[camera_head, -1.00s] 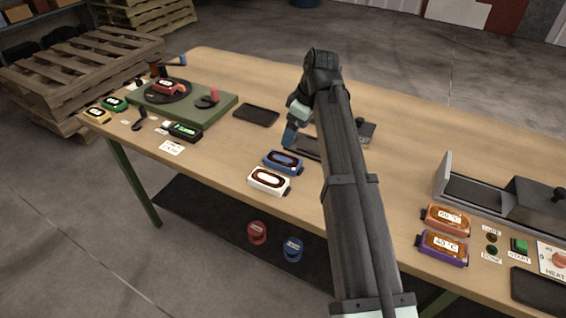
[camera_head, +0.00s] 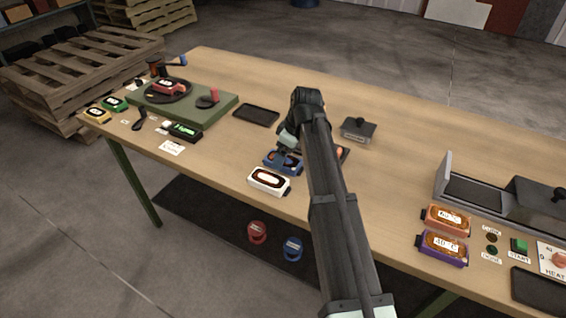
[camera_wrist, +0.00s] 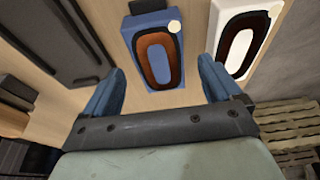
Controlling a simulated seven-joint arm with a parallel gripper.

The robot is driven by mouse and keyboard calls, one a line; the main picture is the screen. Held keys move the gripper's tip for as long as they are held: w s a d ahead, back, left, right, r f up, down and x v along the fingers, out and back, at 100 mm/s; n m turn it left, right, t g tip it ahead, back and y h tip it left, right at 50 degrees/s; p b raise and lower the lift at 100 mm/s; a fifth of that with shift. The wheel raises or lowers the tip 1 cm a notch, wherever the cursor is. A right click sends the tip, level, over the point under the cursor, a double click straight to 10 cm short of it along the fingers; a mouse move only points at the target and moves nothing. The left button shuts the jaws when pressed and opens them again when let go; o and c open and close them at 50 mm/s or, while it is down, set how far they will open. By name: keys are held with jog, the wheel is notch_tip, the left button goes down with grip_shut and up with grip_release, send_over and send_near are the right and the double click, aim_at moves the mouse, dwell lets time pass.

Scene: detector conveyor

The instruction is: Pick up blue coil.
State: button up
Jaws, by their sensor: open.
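The blue coil (camera_head: 284,166) is a blue block with a dark oval winding, lying on the table beside the white coil (camera_head: 269,181). In the wrist view the blue coil (camera_wrist: 155,50) lies ahead of and between the two blue fingers, apart from them. My gripper (camera_wrist: 160,85) is open and empty. In the head view my gripper (camera_head: 288,150) is over the blue coil and partly hides it. The white coil (camera_wrist: 238,38) also shows in the wrist view, close beyond the right finger.
A dark tray (camera_head: 256,115) lies behind the blue coil. A grey block with a knob (camera_head: 357,130) stands right of my arm. An orange coil (camera_head: 446,219) and a purple coil (camera_head: 443,247) lie at the right. A green board (camera_head: 200,118) is at the left.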

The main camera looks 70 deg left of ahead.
jog(key=shift+x, duration=1.15)
jog(key=c, duration=1.3)
jog(key=shift+r, duration=0.1)
